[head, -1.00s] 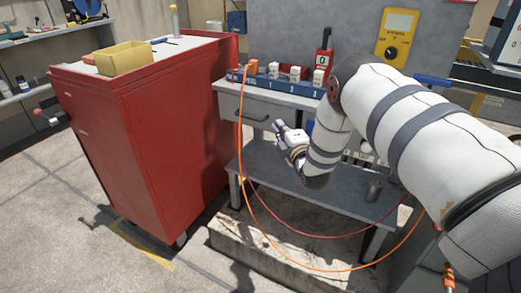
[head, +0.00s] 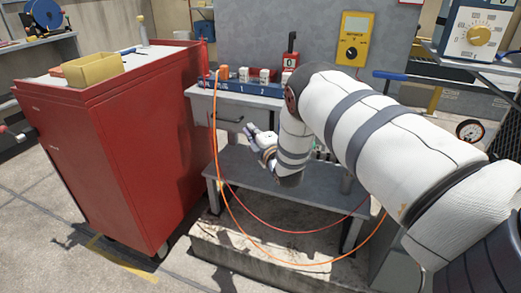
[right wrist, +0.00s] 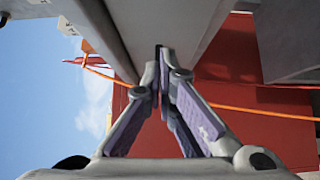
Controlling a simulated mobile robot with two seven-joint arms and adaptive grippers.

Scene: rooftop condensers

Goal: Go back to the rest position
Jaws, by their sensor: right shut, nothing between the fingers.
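My right gripper (head: 254,136) is in front of the grey workbench (head: 305,180), near its drawer and above its lower shelf. It is shut and empty. In the right wrist view the fingertips of the right gripper (right wrist: 162,62) meet with nothing between them, and a grey bench surface lies just beyond them. My right arm comes in from the right of the head view and covers part of the bench. My left gripper is in neither view.
A red cabinet (head: 120,150) with a yellow bin (head: 92,70) on top stands left of the bench. An orange cable (head: 217,165) hangs in front of the bench beside my gripper. A yellow meter (head: 354,38) is on the grey panel. Open floor lies at the lower left.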

